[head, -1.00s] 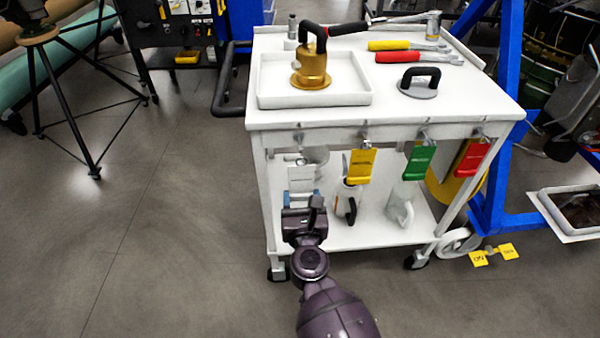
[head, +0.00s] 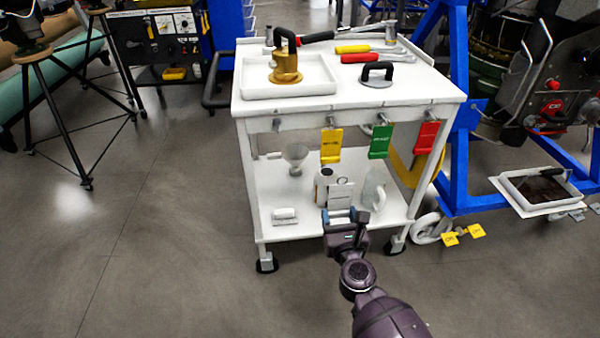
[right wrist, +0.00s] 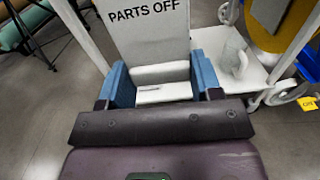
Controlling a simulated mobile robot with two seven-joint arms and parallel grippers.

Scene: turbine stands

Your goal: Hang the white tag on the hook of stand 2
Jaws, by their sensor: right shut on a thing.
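The white tag, lettered "PARTS OFF" in the right wrist view (right wrist: 152,38), is upright between the blue fingertips of my right gripper (right wrist: 162,82). In the head view, the tag (head: 341,192) and my right gripper (head: 340,214) are in front of the white cart's lower shelf, below the hooks on its front edge. The leftmost cart hook (head: 277,124) is bare. A yellow tag (head: 331,146), a green tag (head: 380,141) and a red tag (head: 427,137) hang from the others. I see no label marking stand 2. My left gripper is not in view.
A black tripod (head: 58,120) stands left. Floor between is clear.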

